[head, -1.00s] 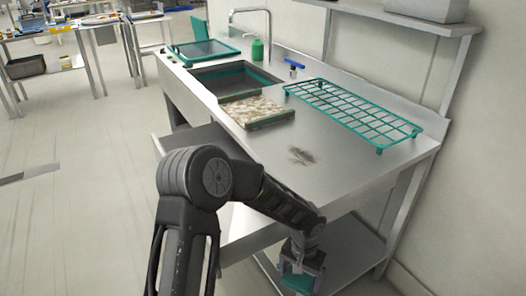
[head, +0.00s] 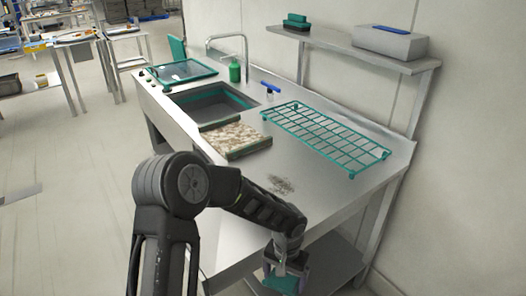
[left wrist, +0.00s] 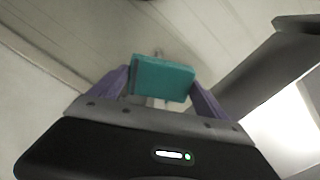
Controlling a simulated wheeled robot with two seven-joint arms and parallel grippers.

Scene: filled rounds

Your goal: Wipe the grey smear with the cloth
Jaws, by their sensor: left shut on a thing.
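The grey smear (head: 281,184) is a dark, streaky patch on the bare steel worktop, near the front end of the counter. My left gripper (head: 284,278) is at the bottom of the head view, nearer to me than the smear and apart from it. It is shut on a teal, block-shaped folded cloth (head: 282,284). In the left wrist view the cloth (left wrist: 162,78) sits between the two purple fingers. My right gripper is not in view.
A teal wire rack (head: 325,137) stands right of the smear, and a speckled board (head: 236,138) lies behind it, beside the sink (head: 208,103). A green bottle (head: 235,70) and a tap (head: 243,50) are farther back. A wall shelf (head: 350,46) hangs at the right.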

